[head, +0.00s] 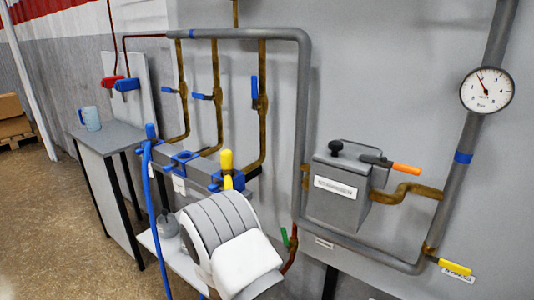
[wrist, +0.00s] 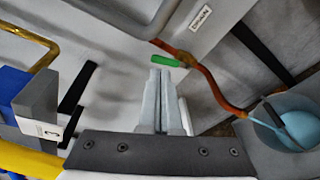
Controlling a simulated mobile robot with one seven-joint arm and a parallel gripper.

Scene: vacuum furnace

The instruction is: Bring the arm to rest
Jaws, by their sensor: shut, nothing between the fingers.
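My gripper (wrist: 160,72) shows in the wrist view, with its two pale fingers together and nothing between them. The fingertips point toward a grey panel and appear close to a green valve handle (wrist: 168,61) on a red-brown pipe (wrist: 205,75). I cannot tell the exact gap between them. In the head view the green handle (head: 284,237) is low, beside the large grey pipe. My gripper's fingers cannot be made out in the head view.
A grey box with an orange-handled valve (head: 406,169) and a pressure gauge (head: 487,90) are on the right. Brass pipes with blue handles (head: 254,88) line the wall. A side table (head: 115,136) holds a mug (head: 90,118). Open floor (head: 45,215) lies at left.

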